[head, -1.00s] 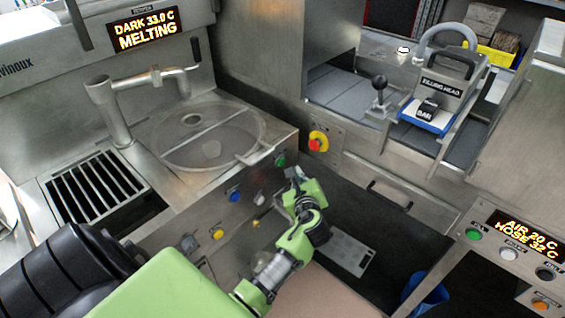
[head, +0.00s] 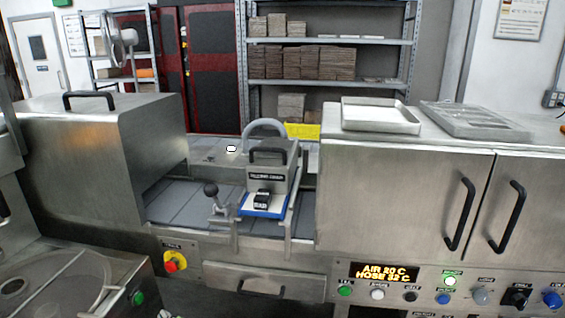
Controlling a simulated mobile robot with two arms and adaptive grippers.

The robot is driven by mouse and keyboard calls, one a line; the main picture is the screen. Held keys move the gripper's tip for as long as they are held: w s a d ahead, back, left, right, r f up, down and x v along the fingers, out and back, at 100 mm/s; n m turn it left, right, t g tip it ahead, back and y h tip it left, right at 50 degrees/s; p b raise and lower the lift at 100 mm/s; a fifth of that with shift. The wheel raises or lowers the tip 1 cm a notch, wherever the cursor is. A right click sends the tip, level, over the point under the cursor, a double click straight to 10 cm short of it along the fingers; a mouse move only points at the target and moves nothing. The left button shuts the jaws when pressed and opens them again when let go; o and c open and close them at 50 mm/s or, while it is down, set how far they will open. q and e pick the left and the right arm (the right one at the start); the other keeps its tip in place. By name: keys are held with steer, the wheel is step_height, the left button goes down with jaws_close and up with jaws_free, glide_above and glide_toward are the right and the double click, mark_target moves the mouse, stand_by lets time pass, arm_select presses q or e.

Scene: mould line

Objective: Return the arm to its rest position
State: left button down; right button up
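Neither of my arms nor my grippers shows in the head view now. The view holds the mould line instead. The filling head (head: 268,180) stands in the middle on a blue base, with a small black item (head: 262,200) on its front. A black-knobbed lever (head: 211,190) stands to its left. Whether either gripper is open or shut is hidden, as both are out of the picture.
A steel hood (head: 100,150) stands at left and a two-door steel cabinet (head: 400,200) at right, with trays (head: 380,115) on top. A red emergency button (head: 171,265) and a lit display (head: 384,272) sit on the front panels. Shelves (head: 325,40) stand behind.

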arm_select(q)
steer(key=s+d+f+n+g+h, duration=0.2)
steer(key=s+f+n, duration=0.1)
steer(key=s+n, duration=0.4)
steer(key=s+d+f+n+g+h, duration=0.2)
steer(key=s+d+f+n+h, duration=0.15)
steer(key=s, duration=0.55)
steer(key=s+d+r+n+g+h, duration=0.1)
steer(key=s+d+n+h, duration=0.1)
steer(key=s+d+n, duration=0.4)
steer(key=s+d+r+n+g+h, duration=0.1)
steer(key=s+d+h, duration=0.15)
steer(key=s, duration=0.55)
step_height(320, 180, down, 25)
steer(key=s+g, duration=0.1)
steer(key=g, duration=0.1)
steer(key=s+a+f+g, duration=0.1)
steer(key=s+a+f, duration=0.1)
steer(key=s+f, duration=1.5)
steer(key=shift+s+a+f+y, duration=0.3)
steer(key=shift+s+f+y, duration=0.1)
steer(key=shift+s, duration=0.1)
